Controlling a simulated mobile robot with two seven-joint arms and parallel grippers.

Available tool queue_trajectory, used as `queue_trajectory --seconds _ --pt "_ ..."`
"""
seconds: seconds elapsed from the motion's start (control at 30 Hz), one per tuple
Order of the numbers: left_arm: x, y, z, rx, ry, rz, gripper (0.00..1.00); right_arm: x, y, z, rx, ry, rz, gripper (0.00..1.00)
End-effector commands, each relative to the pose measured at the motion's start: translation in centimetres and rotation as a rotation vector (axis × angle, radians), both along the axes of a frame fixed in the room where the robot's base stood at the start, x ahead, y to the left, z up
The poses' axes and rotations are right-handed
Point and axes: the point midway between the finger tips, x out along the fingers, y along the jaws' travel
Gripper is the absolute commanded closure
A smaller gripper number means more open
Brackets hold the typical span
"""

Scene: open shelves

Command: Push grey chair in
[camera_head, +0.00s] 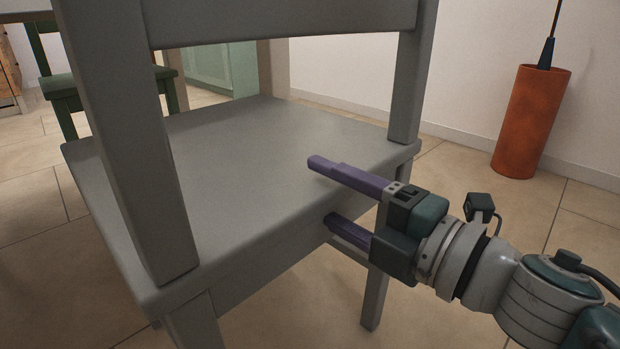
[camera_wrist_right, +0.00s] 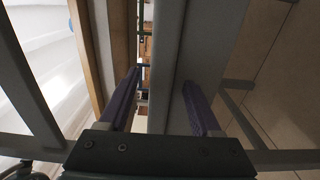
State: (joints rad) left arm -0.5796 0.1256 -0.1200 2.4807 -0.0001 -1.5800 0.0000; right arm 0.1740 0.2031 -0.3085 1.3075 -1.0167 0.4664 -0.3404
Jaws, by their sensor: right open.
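The grey chair (camera_head: 250,160) fills the left and middle of the head view, its back nearest me and its seat beyond. My right gripper (camera_head: 322,190) comes in from the right and is open at the seat's rear edge, between the two back posts. One purple finger lies above the seat and the other is below its top, so the jaws straddle the edge. In the right wrist view the gripper (camera_wrist_right: 160,82) has its fingers on either side of a grey chair board (camera_wrist_right: 168,60). I cannot tell whether they touch it. My left gripper is not in view.
A light green cabinet (camera_head: 208,68) is behind. An orange cylindrical stand (camera_head: 530,122) holding a thin rod stands by the right wall. Tiled floor (camera_head: 470,168) is clear between the chair and stand.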

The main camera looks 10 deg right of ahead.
Motion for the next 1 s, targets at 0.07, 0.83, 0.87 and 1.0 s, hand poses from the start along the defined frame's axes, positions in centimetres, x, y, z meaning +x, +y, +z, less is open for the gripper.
queue_trajectory --seconds 0.07,0.83,0.87,1.0 --pt "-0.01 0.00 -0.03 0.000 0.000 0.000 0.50 0.10 0.08 -0.01 -0.001 0.001 0.000 0.35" --pt "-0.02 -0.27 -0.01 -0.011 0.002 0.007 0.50 0.06 0.04 0.04 0.000 0.000 0.000 1.00" --pt "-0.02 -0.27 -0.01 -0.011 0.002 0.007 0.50 0.07 0.04 0.04 0.000 0.000 0.000 1.00" --pt "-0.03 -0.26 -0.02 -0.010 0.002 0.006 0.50 0.07 0.04 0.06 0.000 -0.001 0.000 1.00"
